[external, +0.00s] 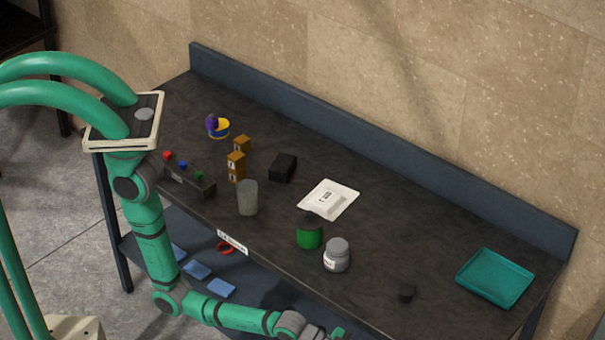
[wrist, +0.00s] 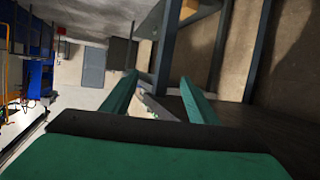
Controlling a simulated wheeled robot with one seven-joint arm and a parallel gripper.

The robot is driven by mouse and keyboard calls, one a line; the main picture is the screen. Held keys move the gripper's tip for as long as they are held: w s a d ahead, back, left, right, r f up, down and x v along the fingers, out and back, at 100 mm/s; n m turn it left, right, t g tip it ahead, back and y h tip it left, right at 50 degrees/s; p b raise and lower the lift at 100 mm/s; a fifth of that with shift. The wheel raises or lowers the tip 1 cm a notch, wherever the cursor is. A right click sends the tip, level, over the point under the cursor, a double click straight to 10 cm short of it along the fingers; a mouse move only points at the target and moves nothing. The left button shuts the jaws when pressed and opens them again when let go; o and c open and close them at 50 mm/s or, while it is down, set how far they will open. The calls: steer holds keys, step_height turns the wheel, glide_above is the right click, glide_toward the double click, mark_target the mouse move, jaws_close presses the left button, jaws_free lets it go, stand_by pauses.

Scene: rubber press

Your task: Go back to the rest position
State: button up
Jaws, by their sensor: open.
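My green arm reaches along the front of the dark workbench (external: 370,255) in the external view, its far end at the bottom edge of the picture. The fingers are mostly cut off there. In the wrist view my gripper (wrist: 168,92) shows two green fingers spread apart. Nothing is visible between them except the background. The gripper faces away from the objects on the bench, toward a room with a grey door and a shelf frame.
On the bench stand a green jar (external: 310,233), a grey jar (external: 337,256), a grey cup (external: 247,198), a white packet (external: 329,199), a black box (external: 283,167), a button panel (external: 188,180) and a teal tray (external: 495,278).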

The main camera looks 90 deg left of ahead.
steer(key=s+a+f+n+t+y, duration=0.1)
steer(key=s+a+f+n+y, duration=0.1)
steer(key=s+a, duration=0.9)
steer(key=s+a+f+n+y, duration=0.1)
steer(key=s+a+f, duration=0.2)
steer(key=s+a, duration=0.8)
steer(key=s+a+r+n+y, duration=0.1)
steer(key=s+a+r, duration=0.3)
steer(key=s, duration=0.6)
steer(key=s+a+r+t+y, duration=0.1)
steer(key=s+a+r+y, duration=0.1)
steer(key=s+a+r, duration=0.3)
steer(key=s+r, duration=0.4)
steer(key=s, duration=0.1)
steer(key=shift+n+t, duration=0.3)
steer(key=shift+n, duration=0.1)
steer(key=shift+s+r, duration=0.1)
